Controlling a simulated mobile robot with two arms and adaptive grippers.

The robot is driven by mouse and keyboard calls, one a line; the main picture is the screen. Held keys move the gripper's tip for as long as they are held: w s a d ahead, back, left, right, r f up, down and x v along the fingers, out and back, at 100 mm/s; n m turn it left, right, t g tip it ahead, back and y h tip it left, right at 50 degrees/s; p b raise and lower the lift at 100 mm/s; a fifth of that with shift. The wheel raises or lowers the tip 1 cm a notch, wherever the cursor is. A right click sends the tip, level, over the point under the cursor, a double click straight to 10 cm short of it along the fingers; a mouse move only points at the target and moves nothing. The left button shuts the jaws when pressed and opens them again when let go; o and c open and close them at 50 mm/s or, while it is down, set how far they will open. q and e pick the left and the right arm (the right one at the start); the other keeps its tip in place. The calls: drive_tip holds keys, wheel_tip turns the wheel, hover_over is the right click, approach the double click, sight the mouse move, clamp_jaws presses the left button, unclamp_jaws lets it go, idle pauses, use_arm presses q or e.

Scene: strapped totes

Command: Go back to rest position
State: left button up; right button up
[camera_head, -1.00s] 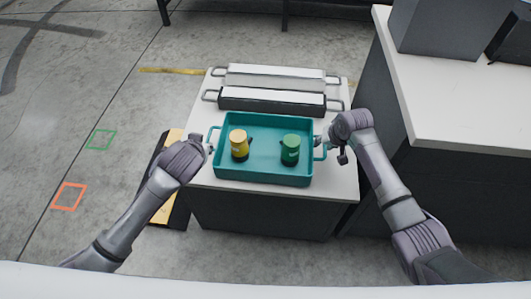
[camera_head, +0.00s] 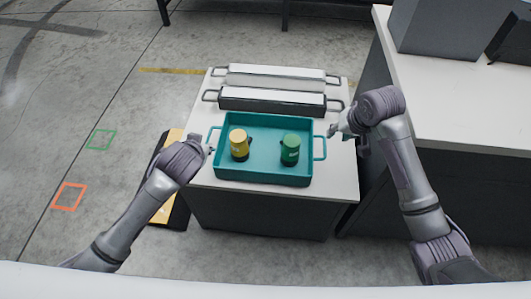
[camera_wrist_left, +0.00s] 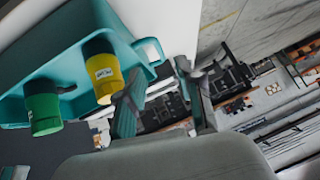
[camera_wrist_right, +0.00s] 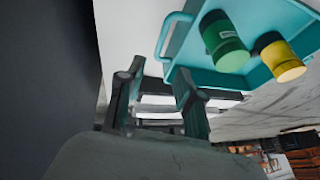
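A teal tote (camera_head: 262,177) with a handle at each end sits on the white-topped table. A yellow canister (camera_head: 238,144) and a green canister (camera_head: 290,149) stand inside it. My left gripper (camera_head: 210,150) is by the tote's left handle. In the left wrist view, the left gripper (camera_wrist_left: 160,85) has its fingers apart, with the left handle (camera_wrist_left: 150,50) close by; whether they touch is unclear. My right gripper (camera_head: 335,130) is just right of the tote's right handle (camera_head: 320,148). In the right wrist view, the right gripper (camera_wrist_right: 155,88) has its fingers apart and empty, clear of the handle (camera_wrist_right: 170,35).
Two trays with metal handles, a white-topped one (camera_head: 275,99) and another (camera_head: 275,74), lie behind the tote. A taller white counter (camera_head: 450,125) with grey boxes (camera_head: 445,28) stands to the right of my right arm. Open floor (camera_head: 60,130) lies at left.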

idle(0.4)
